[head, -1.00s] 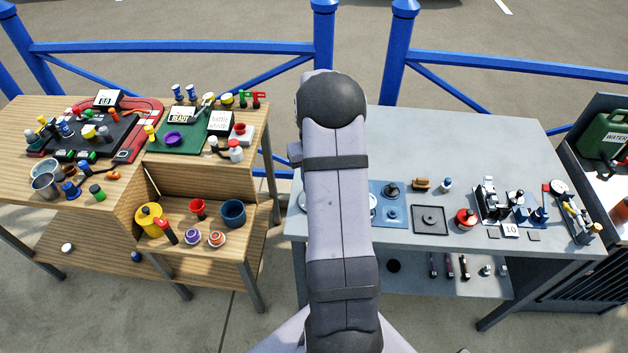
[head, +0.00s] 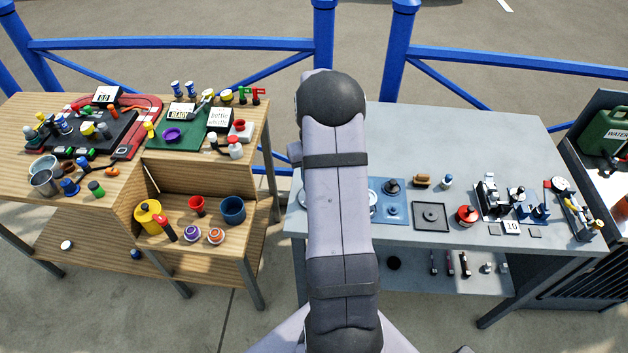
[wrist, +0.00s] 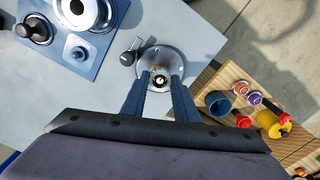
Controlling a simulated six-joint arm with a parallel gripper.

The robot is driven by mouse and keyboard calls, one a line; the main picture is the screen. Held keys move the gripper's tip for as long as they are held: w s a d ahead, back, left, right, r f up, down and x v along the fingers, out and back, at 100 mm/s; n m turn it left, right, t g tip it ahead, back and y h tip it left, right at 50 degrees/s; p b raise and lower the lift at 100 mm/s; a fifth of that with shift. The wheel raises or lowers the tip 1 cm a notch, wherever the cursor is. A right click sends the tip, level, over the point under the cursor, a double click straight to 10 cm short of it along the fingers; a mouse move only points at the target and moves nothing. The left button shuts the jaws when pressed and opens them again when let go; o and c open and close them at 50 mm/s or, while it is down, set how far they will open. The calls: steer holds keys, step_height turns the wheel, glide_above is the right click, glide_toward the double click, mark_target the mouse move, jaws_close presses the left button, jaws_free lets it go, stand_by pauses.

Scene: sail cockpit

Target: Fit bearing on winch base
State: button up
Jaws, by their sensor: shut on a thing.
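In the wrist view my gripper (wrist: 161,84) is shut on a small ring-like part, the bearing (wrist: 160,81), with a dark centre between the fingertips. The silver round winch base (wrist: 175,58) lies directly beyond the fingertips on the grey table. In the head view my own arm hides the gripper, the bearing and the base.
A black handled part (wrist: 129,56) lies beside the base. A blue board (wrist: 68,38) with black and silver parts is at the upper left. The wooden bench (wrist: 229,78) with cups is at the right. A dark square tray (head: 430,216) and tools occupy the grey table (head: 460,150), whose back is clear.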

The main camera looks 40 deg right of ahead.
steer(key=shift+f+b, duration=0.3)
steer(key=shift+f, duration=0.25)
steer(key=o, duration=1.5)
steer(key=shift+o, duration=0.2)
steer(key=shift+r+p, duration=2.6)
steer(key=shift+r, duration=0.6)
